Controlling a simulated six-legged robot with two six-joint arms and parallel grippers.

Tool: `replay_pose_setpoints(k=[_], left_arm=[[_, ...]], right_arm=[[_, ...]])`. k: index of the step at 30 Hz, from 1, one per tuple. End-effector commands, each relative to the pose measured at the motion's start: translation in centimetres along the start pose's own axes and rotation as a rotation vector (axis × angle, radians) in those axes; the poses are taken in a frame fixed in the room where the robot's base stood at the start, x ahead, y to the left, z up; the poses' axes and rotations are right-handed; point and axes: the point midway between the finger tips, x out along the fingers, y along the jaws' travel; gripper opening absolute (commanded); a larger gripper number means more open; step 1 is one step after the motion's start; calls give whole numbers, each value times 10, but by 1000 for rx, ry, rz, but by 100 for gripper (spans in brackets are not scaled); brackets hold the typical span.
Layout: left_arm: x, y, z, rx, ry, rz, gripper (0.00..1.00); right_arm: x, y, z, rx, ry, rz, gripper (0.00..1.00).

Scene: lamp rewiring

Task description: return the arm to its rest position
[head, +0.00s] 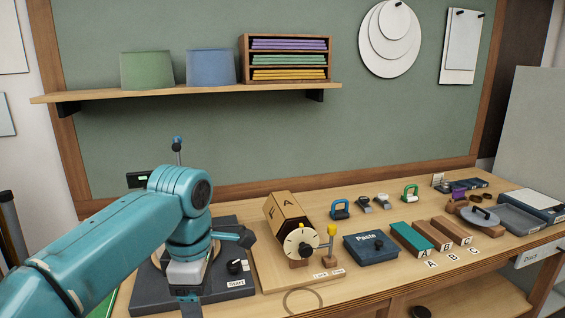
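My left arm comes in from the left in the head view, its teal wrist bent downward over a dark base unit (150,297) with a black knob and a "Start" label. My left gripper (190,304) is low in front of that unit, near the picture's bottom edge. Its fingertips are too small and cut off to tell whether they are open or shut, and I see nothing clearly held. The wrist hides much of the unit. My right gripper is not in view.
Grey trays (520,218) are at the far right. A shelf (200,91) hangs above.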

Motion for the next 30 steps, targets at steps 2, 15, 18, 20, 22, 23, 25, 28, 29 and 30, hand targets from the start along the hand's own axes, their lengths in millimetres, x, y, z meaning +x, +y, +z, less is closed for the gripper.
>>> replay_pose_setpoints(k=[2, 15, 18, 20, 22, 23, 25, 28, 29, 30], left_arm=[[1, 1, -1, -2, 1, -1, 69], [137, -12, -53, -88, 56, -337, 69], [183, -26, -55, -56, 32, -411, 69], [218, -40, -55, -14, 1, -456, 69], [264, -64, -52, 59, -61, -503, 69], [285, -76, -50, 101, -96, -518, 69], [332, -111, -41, 211, -197, -531, 69], [387, -169, -22, 397, -356, -486, 69], [398, -185, -16, 455, -396, -457, 69], [411, -204, -8, 534, -442, -409, 69]], right_arm=[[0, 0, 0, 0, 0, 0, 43], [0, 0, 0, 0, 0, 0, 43], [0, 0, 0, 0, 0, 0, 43], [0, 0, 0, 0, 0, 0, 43], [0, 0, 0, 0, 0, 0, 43], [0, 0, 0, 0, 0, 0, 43], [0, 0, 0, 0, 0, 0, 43], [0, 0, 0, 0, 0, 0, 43], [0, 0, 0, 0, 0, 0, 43], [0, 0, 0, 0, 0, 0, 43]])
